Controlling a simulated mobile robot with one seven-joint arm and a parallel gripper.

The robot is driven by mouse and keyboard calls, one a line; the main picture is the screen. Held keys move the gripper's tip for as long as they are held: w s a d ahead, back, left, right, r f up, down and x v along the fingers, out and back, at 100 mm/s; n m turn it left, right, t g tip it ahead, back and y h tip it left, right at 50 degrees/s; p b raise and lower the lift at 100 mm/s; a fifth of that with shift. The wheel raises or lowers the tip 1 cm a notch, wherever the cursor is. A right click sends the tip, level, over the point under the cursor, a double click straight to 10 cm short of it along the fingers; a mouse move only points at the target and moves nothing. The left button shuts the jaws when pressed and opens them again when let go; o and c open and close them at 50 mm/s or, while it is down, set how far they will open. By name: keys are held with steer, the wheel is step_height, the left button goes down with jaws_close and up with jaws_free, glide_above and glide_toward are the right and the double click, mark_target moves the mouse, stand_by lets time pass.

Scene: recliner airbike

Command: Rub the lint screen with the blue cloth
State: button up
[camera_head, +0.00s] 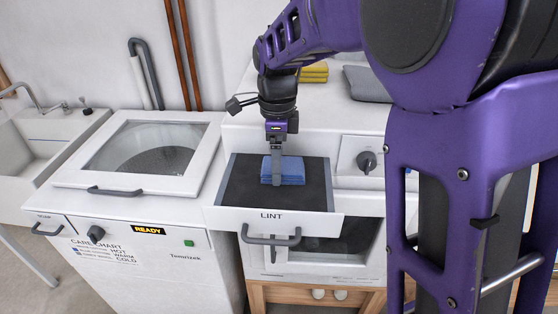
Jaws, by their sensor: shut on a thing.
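The lint screen (310,195) is a dark grey panel in a white pulled-out drawer marked LINT. The blue cloth (292,171) is folded and lies flat against the screen, near its middle. My gripper (275,177) points down at the cloth and is shut on it. The fingertips hide part of the cloth and of the screen behind it.
The drawer's grey handle (271,236) sticks out in front. A washer (130,240) with a windowed lid stands to the left, beside a sink (40,140).

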mark_target(271, 191)
steer(key=shift+w+a, duration=0.1)
steer(key=shift+w, duration=0.15)
steer(key=shift+s+a+b, duration=0.1)
steer(key=shift+s+a, duration=0.05)
steer(key=shift+s, duration=0.8)
steer(key=shift+s+a+b, duration=0.1)
steer(key=shift+s+a, duration=0.1)
steer(key=shift+s, duration=0.7)
steer(key=shift+s+a+b, duration=0.1)
steer(key=shift+s+a, duration=0.05)
steer(key=shift+s, duration=0.8)
steer(key=shift+w+r+p, duration=0.1)
steer(key=shift+r+p, duration=0.2)
steer(key=shift+r, duration=1.25)
